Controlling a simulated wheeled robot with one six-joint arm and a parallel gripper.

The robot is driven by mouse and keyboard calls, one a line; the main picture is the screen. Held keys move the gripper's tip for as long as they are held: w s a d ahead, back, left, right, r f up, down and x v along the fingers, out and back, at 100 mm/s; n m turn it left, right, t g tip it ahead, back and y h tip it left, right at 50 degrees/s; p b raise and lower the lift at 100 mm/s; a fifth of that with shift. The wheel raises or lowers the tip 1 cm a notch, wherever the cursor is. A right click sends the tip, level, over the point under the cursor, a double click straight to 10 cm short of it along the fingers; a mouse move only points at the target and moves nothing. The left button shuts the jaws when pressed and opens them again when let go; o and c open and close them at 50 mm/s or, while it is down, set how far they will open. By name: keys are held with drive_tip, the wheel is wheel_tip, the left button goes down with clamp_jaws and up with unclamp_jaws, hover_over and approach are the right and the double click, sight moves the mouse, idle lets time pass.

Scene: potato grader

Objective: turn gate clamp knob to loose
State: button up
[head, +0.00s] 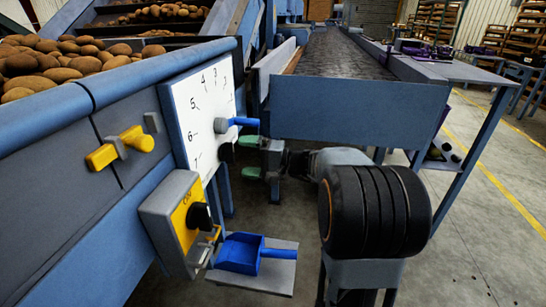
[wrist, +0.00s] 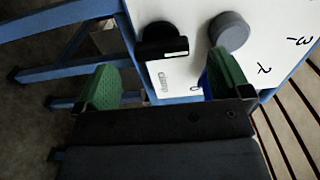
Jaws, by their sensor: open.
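The gate clamp knob (wrist: 163,42) is black with a pale strip on its near edge and stands on the white scale plate (wrist: 195,75). In the head view the knob (head: 227,152) shows dark at the plate's right edge, partly hidden. My gripper (wrist: 165,80) is open, with green finger pads. In the wrist view one pad is left of the knob and the other is to its right, near the grey round hub (wrist: 229,32). Nothing is between the pads at their tips. In the head view my gripper (head: 250,158) faces the plate from the right, apart from the knob.
A blue lever (head: 240,122) sticks out just above the knob. Below are a yellow switch box (head: 185,222) with a black knob, and a blue scoop (head: 240,254) on a small shelf (head: 280,272). A yellow handle (head: 120,148) is at the left. Open floor lies right.

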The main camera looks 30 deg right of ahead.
drive_tip(key=p+v, duration=0.1)
drive_tip(key=v, duration=0.7)
drive_tip(key=shift+d+p, duration=0.15)
drive_tip(key=shift+p, duration=0.15)
drive_tip(key=shift+s, duration=0.15)
